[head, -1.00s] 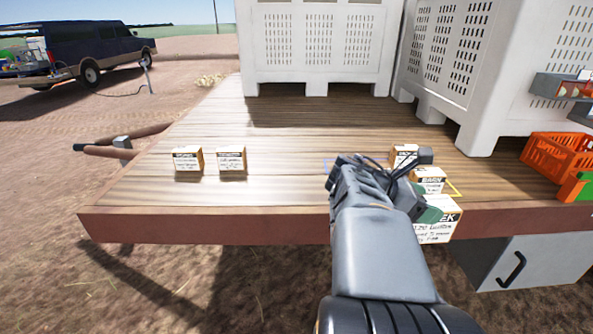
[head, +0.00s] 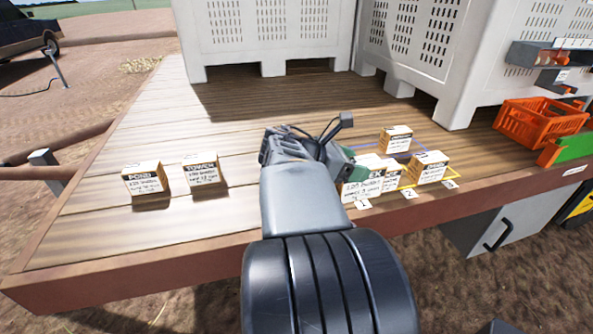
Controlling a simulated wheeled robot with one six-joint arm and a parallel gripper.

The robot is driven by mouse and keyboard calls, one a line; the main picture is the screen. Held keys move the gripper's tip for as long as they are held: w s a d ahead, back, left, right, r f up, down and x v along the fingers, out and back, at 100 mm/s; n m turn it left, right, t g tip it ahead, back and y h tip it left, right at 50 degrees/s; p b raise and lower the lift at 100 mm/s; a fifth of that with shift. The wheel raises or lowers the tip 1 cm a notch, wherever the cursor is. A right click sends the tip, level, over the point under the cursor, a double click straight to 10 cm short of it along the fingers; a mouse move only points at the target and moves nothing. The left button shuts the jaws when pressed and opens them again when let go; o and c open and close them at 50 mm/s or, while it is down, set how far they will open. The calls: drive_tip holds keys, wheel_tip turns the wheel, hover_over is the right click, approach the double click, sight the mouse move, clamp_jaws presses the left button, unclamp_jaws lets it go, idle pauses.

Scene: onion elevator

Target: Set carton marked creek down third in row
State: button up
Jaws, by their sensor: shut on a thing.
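My gripper (head: 350,168), partly hidden behind my arm, is shut on the carton marked creek (head: 359,190). Only the end of that carton's name shows, beside the greenish jaw. The carton is at the front of the wooden deck, over or near the tag 1 (head: 363,204); I cannot tell whether it touches the deck. Another carton (head: 391,180) shows just behind it to the right. A carton (head: 429,168) stands farther right, behind the tags 2 (head: 408,194) and 3 (head: 450,184). Yellow lines mark the deck near tag 3.
One carton (head: 396,140) stands farther back near blue lines. The pond carton (head: 145,180) and another carton (head: 201,171) stand at left. White slotted bins (head: 265,35) stand behind, an orange crate (head: 540,122) at right. The deck's front edge (head: 130,262) is close.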

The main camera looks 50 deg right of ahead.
drive_tip(key=shift+w+d+f+p, duration=0.35)
drive_tip(key=shift+w+d+f, duration=0.7)
drive_tip(key=shift+w+f, duration=0.9)
drive_tip(key=shift+w+d+f+p, duration=0.35)
drive_tip(key=shift+w+d+f, duration=0.65)
drive_tip(key=shift+w+f, duration=0.95)
drive_tip(key=shift+w+d+f+p, duration=0.35)
drive_tip(key=shift+w+d+f, duration=0.7)
drive_tip(key=shift+w+f, duration=0.85)
drive_tip(key=shift+s+f, duration=0.35)
drive_tip(key=shift+f, duration=0.1)
drive_tip(key=shift+f, duration=0.1)
drive_tip(key=o, duration=1.2)
